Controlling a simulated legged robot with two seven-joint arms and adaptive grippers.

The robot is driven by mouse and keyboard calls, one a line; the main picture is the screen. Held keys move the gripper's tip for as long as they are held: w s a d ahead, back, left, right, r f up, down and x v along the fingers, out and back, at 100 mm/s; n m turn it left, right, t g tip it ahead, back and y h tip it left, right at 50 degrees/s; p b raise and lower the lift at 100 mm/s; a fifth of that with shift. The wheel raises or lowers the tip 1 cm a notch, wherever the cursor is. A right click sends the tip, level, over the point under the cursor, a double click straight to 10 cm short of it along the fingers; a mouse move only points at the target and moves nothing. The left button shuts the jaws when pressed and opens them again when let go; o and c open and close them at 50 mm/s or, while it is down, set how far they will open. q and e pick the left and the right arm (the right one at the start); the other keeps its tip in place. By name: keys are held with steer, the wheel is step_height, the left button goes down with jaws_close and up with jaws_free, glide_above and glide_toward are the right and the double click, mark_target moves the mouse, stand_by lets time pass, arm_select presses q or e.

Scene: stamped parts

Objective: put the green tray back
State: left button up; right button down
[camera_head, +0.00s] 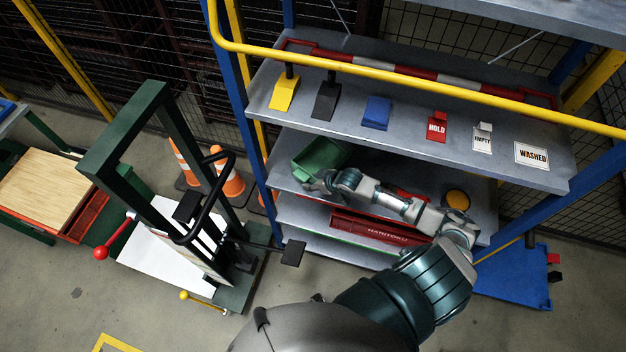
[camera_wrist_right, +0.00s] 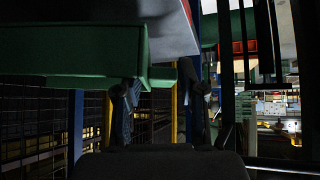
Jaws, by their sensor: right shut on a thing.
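The green tray (camera_head: 318,155) is at the left end of the shelf level below the signs, tilted in the picture. My right arm reaches in over that shelf, and my right gripper (camera_head: 318,184) is at the tray's near edge, shut on it. In the right wrist view the tray's green wall (camera_wrist_right: 70,52) fills the upper left, and its lip reaches between the fingers of my right gripper (camera_wrist_right: 162,100). Whether the tray rests on the shelf or is held just above it, I cannot tell. My left gripper is not in view.
The rack's upper shelf (camera_head: 390,140) holds yellow, black and blue blocks and HOLD, EMPTY and WASHED signs. A yellow rail (camera_head: 420,88) crosses in front. A red bin (camera_head: 370,230) sits lower. A green lift frame (camera_head: 130,130) and orange cones (camera_head: 230,180) stand left.

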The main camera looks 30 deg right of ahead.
mark_target(312, 182)
steer(key=shift+w+d, duration=0.2)
steer(key=shift+w, duration=0.5)
steer(key=shift+w+f, duration=0.2)
steer(key=shift+w, duration=0.05)
steer(key=shift+a+f, duration=0.15)
steer(key=shift+f, duration=1.3)
steer(key=c, duration=0.8)
jaws_free()
steer(key=shift+s+f, duration=0.1)
steer(key=shift+o, duration=0.6)
steer(key=shift+d, duration=0.35)
steer(key=p+v, duration=0.1)
steer(key=v, duration=1.1)
steer(key=shift+a, duration=0.2)
